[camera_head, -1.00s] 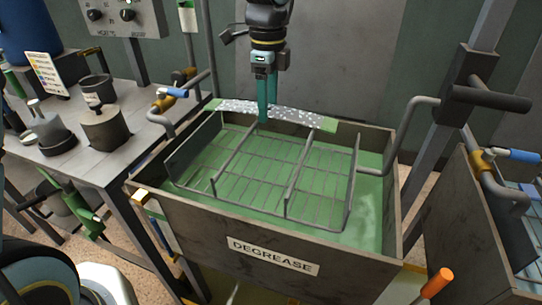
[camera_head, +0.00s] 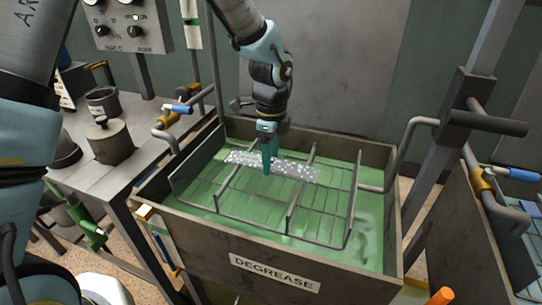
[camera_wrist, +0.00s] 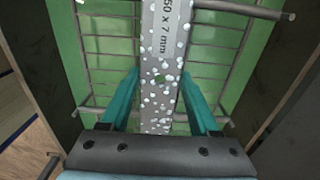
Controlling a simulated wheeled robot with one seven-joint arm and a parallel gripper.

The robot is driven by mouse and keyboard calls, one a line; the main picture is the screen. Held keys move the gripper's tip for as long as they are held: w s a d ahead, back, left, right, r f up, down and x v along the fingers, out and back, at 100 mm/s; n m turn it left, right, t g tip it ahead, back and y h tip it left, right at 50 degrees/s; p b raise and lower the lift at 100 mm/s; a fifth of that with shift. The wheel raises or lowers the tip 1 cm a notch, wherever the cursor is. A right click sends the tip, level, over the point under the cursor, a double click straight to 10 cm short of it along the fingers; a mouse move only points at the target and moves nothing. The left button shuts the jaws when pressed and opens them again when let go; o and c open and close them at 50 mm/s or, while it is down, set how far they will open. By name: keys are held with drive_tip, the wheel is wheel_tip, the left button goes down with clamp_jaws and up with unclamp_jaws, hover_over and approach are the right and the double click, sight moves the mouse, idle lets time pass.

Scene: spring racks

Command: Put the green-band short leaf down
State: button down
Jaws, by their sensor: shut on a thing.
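The short leaf (camera_head: 298,172) is a grey strip speckled with white drops, lying crosswise at the back part of the wire rack in the DEGREASE tank. Its green ends, if in view, blend with the green liquid. My gripper (camera_head: 267,168) points down and is shut on the leaf near its middle. In the wrist view, the leaf (camera_wrist: 160,35) runs between the teal fingers (camera_wrist: 160,78) and carries the print "50 x 7 mm". The rack (camera_head: 290,212) has wire dividers. I cannot tell whether the leaf touches the rack wires.
The tank's walls (camera_head: 190,240) surround the rack, with green liquid inside. A bent pipe (camera_head: 400,150) reaches over the right wall. A second tank (camera_head: 475,235) stands at the right. A bench (camera_head: 110,175) with metal pots is at the left. The rack's front is empty.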

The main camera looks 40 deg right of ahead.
drive_tip(key=shift+f, duration=0.45)
drive_tip(key=shift+c, duration=0.6)
unclamp_jaws()
wheel_tip(320, 180, up, 13)
drive_tip(key=b, duration=0.2)
drive_tip(key=shift+b, duration=0.35)
